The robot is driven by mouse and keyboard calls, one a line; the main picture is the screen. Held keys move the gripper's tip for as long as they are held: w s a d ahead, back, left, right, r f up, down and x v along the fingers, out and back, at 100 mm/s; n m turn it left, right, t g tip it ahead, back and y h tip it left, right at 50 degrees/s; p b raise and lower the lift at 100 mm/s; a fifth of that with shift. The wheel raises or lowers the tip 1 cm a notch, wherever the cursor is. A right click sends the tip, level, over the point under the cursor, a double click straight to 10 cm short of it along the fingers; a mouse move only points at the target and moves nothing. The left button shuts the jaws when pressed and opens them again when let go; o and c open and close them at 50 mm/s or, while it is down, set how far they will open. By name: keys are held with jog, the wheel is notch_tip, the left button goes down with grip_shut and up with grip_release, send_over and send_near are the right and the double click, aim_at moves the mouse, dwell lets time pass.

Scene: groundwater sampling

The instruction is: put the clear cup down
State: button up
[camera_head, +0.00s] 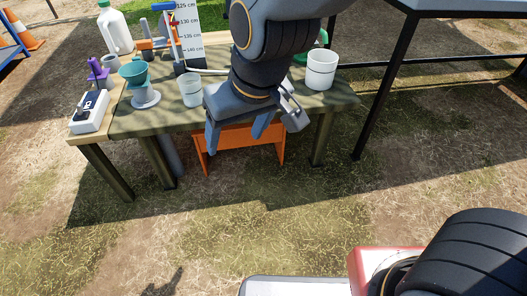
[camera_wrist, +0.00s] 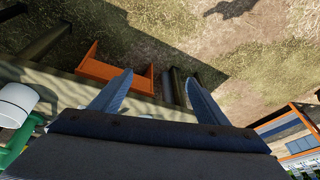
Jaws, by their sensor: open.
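The clear cup (camera_head: 191,90) stands upright on the wooden table (camera_head: 192,118), near its front edge in the head view. It looks pale and see-through. My gripper (camera_head: 237,141) is to the right of the cup and in front of the table edge, pointing down. Its two fingers are spread with nothing between them. In the wrist view my gripper (camera_wrist: 159,76) also shows open and empty, with the orange stand (camera_wrist: 115,71) and bare ground beyond. I cannot make out the clear cup in the wrist view.
A teal funnel on a stand (camera_head: 135,75) is close left of the cup. A grey-white meter box (camera_head: 90,112), a white jug (camera_head: 115,30) and a height scale board (camera_head: 189,35) are further left and behind. A white bucket (camera_head: 321,69) stands at the right.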

jog(key=s+d+r+g+h, duration=0.1)
jog(key=s+d+r+g, duration=0.1)
jog(key=s+d, duration=0.3)
jog(key=s+r, duration=0.1)
jog(key=s, duration=0.3)
jog(key=shift+d+r+g, duration=0.3)
jog(key=shift+d+g, duration=0.05)
jog(key=shift+g, duration=0.05)
jog(key=shift+s+r+p, duration=0.1)
jog(key=shift+r+p, duration=0.3)
jog(key=shift+r, duration=0.05)
jog(key=d+r+m+p, duration=0.2)
jog(key=d+r+p, duration=0.5)
jog(key=p, duration=0.5)
jog(key=d+r+m+h+p, duration=0.1)
jog(key=d+r+p, duration=0.5)
jog(key=r+p, duration=0.6)
jog(key=d+r+m+h+p, duration=0.1)
jog(key=d+r+m+p, duration=0.2)
jog(key=d+r+p, duration=0.4)
notch_tip(320, 180, up, 3)
jog(key=p, duration=0.7)
jog(key=shift+d+m, duration=0.3)
